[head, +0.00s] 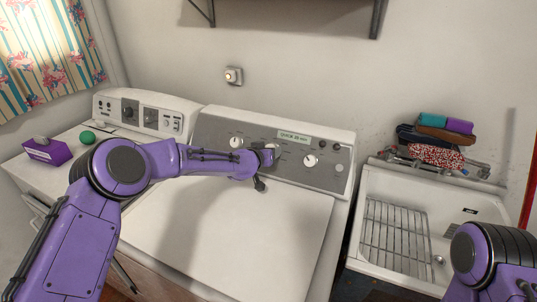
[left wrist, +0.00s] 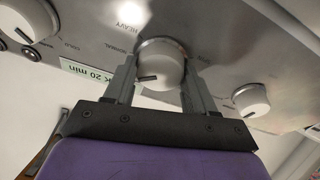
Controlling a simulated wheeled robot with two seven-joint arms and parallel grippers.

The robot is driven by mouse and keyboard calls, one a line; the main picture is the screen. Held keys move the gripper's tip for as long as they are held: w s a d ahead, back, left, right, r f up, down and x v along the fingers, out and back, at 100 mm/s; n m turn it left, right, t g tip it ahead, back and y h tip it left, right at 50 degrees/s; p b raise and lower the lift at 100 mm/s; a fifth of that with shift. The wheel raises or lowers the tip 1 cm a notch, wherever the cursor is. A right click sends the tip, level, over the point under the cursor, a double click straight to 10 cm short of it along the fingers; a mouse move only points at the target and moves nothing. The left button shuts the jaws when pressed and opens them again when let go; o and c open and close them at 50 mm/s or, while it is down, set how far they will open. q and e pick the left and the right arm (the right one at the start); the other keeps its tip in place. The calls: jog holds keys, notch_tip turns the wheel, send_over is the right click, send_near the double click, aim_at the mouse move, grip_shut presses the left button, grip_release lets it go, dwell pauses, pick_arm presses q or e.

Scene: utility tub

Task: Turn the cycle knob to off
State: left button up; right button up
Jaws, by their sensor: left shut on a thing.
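The cycle knob (left wrist: 163,62) is a round white knob with a dark pointer line, on the grey panel of the middle white machine. The words HEAVY and NORMAL are printed beside it. The pointer line lies toward the lower left in the left wrist view. My left gripper (left wrist: 159,78) has one finger on each side of this knob and is shut on it. In the head view my left gripper (head: 270,155) is at the middle of the panel (head: 332,172) and hides most of the knob. My right gripper is out of view.
White knobs sit on both sides, one left (head: 236,142) and one right (head: 310,160). A small display (head: 294,137) is above. A second white machine (head: 150,113) stands left, with a purple box (head: 47,151) and green ball (head: 87,138). A sink (head: 385,270) is at right.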

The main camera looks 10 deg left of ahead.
pick_arm(q)
jog(key=n+y, duration=0.1)
jog(key=n, duration=0.4)
jog(key=n+y, duration=0.1)
jog(key=n, duration=0.5)
jog(key=shift+f+n, duration=0.1)
jog(key=shift+n, duration=0.2)
dwell(0.3)
jog(key=o, duration=1)
jog(key=shift+s, duration=0.1)
